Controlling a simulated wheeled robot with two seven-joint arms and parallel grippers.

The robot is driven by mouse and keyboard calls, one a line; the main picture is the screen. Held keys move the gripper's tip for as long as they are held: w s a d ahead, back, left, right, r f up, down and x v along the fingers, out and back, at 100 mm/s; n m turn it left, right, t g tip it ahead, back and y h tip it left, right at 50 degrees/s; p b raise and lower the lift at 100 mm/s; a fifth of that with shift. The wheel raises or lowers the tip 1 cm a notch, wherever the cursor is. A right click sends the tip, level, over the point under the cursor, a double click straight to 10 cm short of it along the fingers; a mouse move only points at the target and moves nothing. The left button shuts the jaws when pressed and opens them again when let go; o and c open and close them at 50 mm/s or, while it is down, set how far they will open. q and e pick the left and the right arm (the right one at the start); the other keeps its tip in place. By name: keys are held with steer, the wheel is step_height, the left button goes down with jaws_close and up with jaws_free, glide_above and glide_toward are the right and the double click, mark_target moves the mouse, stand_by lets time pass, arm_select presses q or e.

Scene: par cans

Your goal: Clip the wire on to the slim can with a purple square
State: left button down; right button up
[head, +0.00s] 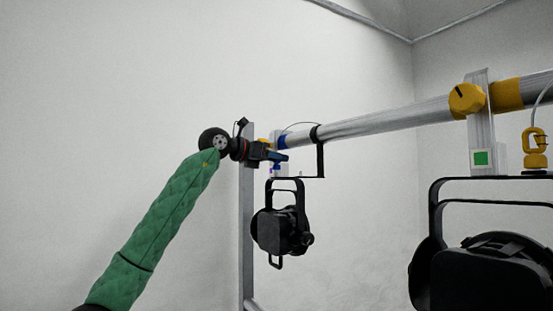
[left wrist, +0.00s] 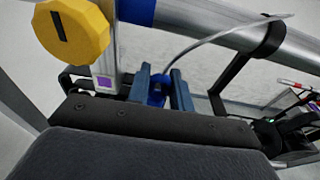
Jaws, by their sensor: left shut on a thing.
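The slim can (head: 282,232) is black and hangs at the far end of the pipe. The purple square (left wrist: 104,83) is on its pale clamp post, below a yellow knob (left wrist: 72,28); it shows small in the head view (head: 271,171). My left gripper (head: 281,157) is at the top of this can, beside the post. In the left wrist view its blue fingers (left wrist: 162,88) are shut on the wire's blue clip (left wrist: 157,90). The grey wire (left wrist: 215,38) runs from the clip up over the pipe. Whether the clip touches the can's bracket is hidden. My right gripper is not in view.
The silver pipe (head: 390,117) runs from the far end to the right. A black bracket (head: 321,158) hangs from it close to my left gripper. A bigger black can (head: 480,270) with a green square (head: 480,158) and a yellow clip (head: 535,150) hangs at right.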

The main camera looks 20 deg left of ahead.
mark_target(275, 164)
arm_select(q)
steer(key=shift+f+b, duration=0.55)
steer(key=shift+f, duration=0.4)
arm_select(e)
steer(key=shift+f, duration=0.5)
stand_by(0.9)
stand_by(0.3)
arm_select(q)
steer(key=c, duration=1.2)
jaws_free()
steer(key=shift+o, duration=0.2)
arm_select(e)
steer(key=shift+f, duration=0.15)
arm_select(q)
steer(key=shift+s+a, duration=0.25)
steer(key=shift+s, duration=0.1)
steer(key=shift+b+v, duration=0.65)
steer(key=shift+v, duration=0.55)
steer(key=shift+b+v, duration=0.55)
steer(key=shift+v, duration=1.65)
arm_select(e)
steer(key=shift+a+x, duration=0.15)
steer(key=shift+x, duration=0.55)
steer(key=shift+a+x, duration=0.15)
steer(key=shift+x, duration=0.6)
